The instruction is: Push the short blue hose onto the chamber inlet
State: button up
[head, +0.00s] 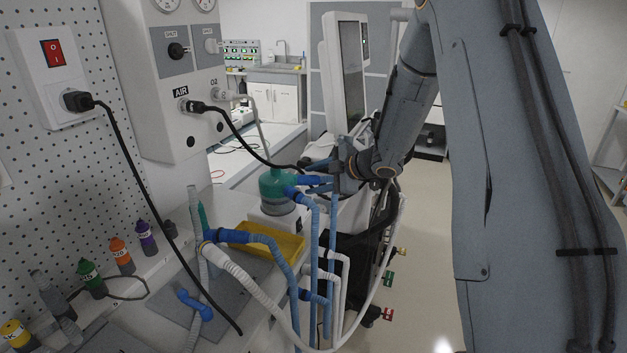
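The humidifier chamber (275,187), a green-topped dome, stands on a white base in the middle of the head view. The short blue hose (312,181) has its blue end at the chamber's upper right, pointing left toward it. I cannot tell whether this end touches the inlet or stops just short. My gripper (332,176) is right of the chamber and appears shut around the hose just behind that end. The fingers are small and partly hidden. A second blue hose (315,225) joins the chamber lower on its right side and hangs down.
A yellow tray (272,240) lies in front of the chamber. Blue and white breathing hoses (250,278) cross the bench's front edge. A black air hose (235,130) runs from the wall panel behind the chamber. The ventilator screen (345,75) stands behind my wrist. Coloured bottles (121,255) stand left.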

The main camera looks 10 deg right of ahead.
jog(key=s+d+r+m+h+b, duration=0.2)
jog(key=s+d+r+m+h, duration=0.2)
jog(key=s+d+m+h, duration=0.3)
jog(key=s+a+f+m+g, duration=0.2)
jog(key=s+m, duration=0.2)
jog(key=s, duration=0.5)
jog(key=s+a+f+m+g, duration=0.2)
jog(key=s+m+g, duration=0.1)
jog(key=s, duration=0.6)
jog(key=s+a+f+m+g, duration=0.1)
jog(key=s+m, duration=0.4)
jog(key=s, duration=0.5)
jog(key=shift+a+f+g+h, duration=0.4)
jog(key=shift+a+g, duration=0.4)
